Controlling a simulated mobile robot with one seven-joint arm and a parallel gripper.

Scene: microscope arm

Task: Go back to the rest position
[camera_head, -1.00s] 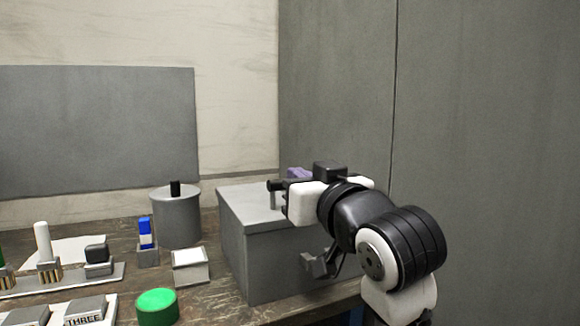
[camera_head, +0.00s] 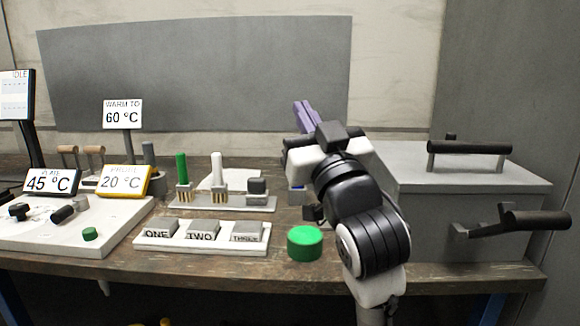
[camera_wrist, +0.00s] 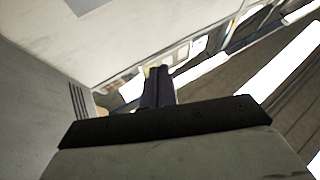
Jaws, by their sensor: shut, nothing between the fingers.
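My gripper (camera_head: 304,112) shows in the head view as purple fingers pointing up, above the bench and left of the grey box. Its wrist and my black and white arm stand in front of it. In the wrist view the purple fingers (camera_wrist: 156,88) are close together and shut, with nothing seen between them. The fingertips are apart from the bench items.
The grey box (camera_head: 480,215) with black handles stands right of my arm. A green button (camera_head: 305,243), a rack (camera_head: 225,202) with green and white sticks, the ONE-TWO-THREE block (camera_head: 200,236) and temperature signs (camera_head: 123,114) fill the bench to the left.

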